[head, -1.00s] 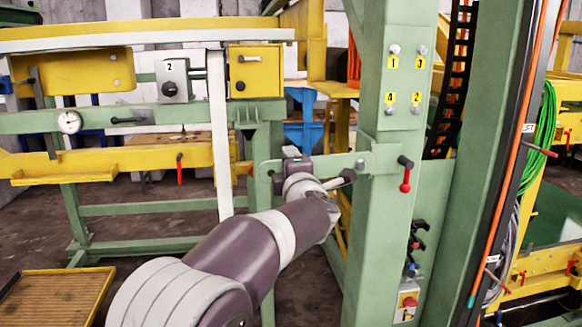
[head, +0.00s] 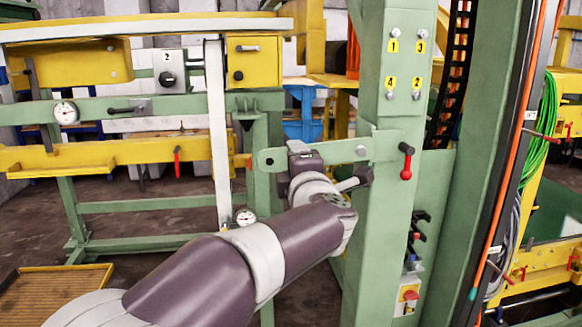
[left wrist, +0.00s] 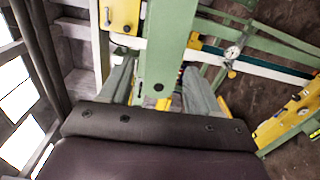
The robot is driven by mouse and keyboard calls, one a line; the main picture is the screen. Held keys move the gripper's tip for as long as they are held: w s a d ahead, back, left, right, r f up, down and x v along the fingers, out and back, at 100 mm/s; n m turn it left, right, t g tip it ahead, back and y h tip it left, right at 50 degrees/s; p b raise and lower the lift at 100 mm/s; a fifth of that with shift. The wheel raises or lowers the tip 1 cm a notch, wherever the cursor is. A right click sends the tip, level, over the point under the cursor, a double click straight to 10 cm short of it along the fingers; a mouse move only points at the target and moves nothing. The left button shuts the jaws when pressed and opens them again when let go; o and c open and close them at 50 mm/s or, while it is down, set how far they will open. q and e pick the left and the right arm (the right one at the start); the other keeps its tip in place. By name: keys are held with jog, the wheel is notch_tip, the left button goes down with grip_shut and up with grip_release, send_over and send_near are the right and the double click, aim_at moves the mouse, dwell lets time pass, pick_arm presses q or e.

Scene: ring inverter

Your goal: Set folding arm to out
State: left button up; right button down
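A green flat bar (head: 340,152), which I take to be the folding arm, reaches left from the green column (head: 385,190). A red-knobbed lever (head: 405,160) hangs at its column end. My left gripper (head: 300,152) is at the bar's left part, and its wrist hides some of the bar. In the left wrist view, the left gripper's grey fingers (left wrist: 160,88) stand apart on either side of a green bar (left wrist: 168,45). A small gap seems to show beside each finger; contact cannot be told. My right gripper is not in view.
A green frame with yellow boxes (head: 255,62) and a white upright strip (head: 217,130) stands behind on the left. Dial gauges (head: 65,113) sit on it. A control box with a red button (head: 410,295) is low on the column. A ribbed yellow tray (head: 50,295) lies lower left.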

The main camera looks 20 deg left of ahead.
pick_arm(q)
jog(key=b+v, duration=0.1)
jog(key=v, duration=0.4)
jog(key=shift+s+d, duration=0.1)
jog(key=shift+s, duration=0.15)
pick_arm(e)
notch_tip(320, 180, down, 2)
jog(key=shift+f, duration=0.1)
pick_arm(q)
jog(key=shift+s+d, duration=0.1)
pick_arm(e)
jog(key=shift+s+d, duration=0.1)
